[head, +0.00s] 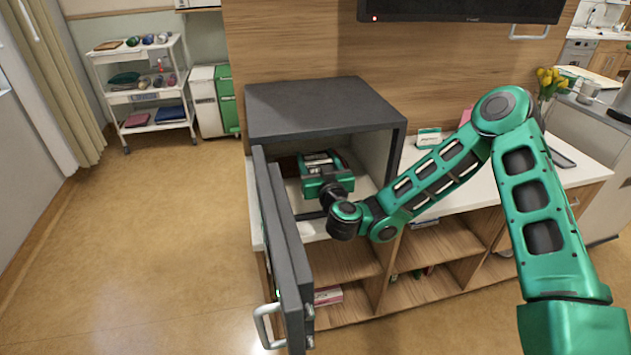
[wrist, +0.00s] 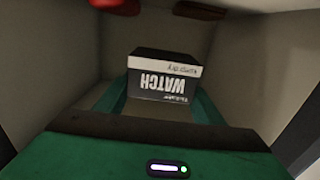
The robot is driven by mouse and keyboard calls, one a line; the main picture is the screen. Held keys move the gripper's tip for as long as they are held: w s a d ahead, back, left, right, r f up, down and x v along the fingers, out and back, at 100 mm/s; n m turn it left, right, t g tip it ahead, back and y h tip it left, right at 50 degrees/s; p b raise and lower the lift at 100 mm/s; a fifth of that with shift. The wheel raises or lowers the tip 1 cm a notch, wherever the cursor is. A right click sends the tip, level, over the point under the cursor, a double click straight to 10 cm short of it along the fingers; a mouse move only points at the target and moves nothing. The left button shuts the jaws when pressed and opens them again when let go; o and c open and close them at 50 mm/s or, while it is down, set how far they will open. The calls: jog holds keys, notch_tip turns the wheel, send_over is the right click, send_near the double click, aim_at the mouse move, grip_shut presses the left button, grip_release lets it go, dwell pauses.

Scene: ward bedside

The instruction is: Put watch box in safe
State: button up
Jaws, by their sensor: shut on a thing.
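The safe (head: 325,108) is a dark grey box on the counter, with its thick door (head: 285,250) swung open toward me. My gripper (head: 320,162) reaches through the opening and is inside the safe. In the wrist view, the watch box (wrist: 160,78), black and white with "WATCH" lettering upside down, sits between the green fingers of my gripper (wrist: 160,95). My gripper is shut on it. In the head view the box is mostly hidden by the gripper. I cannot tell whether the box touches the safe floor.
Inside the safe, red (wrist: 115,6) and brown (wrist: 198,10) items lie beyond the box. The open door stands close to the left of my wrist. A small white-green box (head: 428,138) and yellow flowers (head: 549,80) stand on the counter at right. A trolley (head: 140,85) stands far left.

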jog(key=shift+f, duration=3.95)
jog(key=o, duration=1.4)
jog(key=shift+f, duration=0.1)
jog(key=shift+o, duration=0.2)
jog(key=shift+s, duration=0.25)
jog(key=v, duration=1.1)
jog(key=shift+s+d, duration=0.2)
jog(key=shift+s, duration=0.05)
